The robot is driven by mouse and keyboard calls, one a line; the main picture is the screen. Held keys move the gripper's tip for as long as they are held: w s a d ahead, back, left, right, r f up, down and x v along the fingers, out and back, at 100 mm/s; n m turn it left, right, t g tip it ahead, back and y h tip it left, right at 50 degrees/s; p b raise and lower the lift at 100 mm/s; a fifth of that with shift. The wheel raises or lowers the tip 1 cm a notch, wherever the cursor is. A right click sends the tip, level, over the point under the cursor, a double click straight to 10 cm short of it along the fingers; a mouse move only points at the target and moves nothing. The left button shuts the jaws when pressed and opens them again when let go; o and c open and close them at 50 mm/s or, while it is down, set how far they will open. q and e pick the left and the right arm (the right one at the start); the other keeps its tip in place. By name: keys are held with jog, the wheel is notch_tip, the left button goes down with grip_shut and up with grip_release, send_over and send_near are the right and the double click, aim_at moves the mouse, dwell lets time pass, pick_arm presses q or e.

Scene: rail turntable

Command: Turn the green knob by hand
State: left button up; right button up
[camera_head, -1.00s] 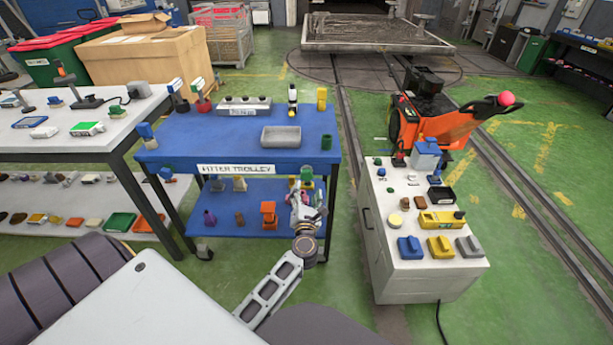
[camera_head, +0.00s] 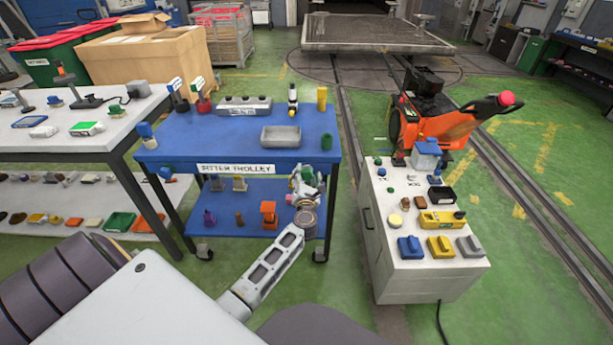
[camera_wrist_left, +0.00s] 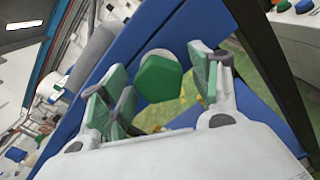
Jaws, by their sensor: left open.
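The green knob (camera_wrist_left: 158,78) shows in the left wrist view as a six-sided green head on a short grey stem, against the blue trolley (camera_head: 222,143). It sits between the two spread, green-padded fingers of my left gripper (camera_wrist_left: 160,88), with visible space to the fingers. In the head view my left gripper (camera_head: 306,180) is just below the trolley's front right top edge. There it covers most of the knob area, and green knob and green pads are hard to tell apart. My left gripper is open and holds nothing. My right gripper is in neither view.
A green cup-like piece (camera_head: 326,142) and a grey tray (camera_head: 281,136) stand on the trolley top. A white cabinet (camera_head: 395,275) with several parts stands to the right, across a strip of green floor.

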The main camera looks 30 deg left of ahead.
pick_arm(q)
jog(key=shift+w+a, duration=0.2)
jog(key=shift+w, duration=0.05)
jog(key=shift+c, duration=0.4)
jog(key=c, duration=0.9)
jog(key=shift+o, duration=0.2)
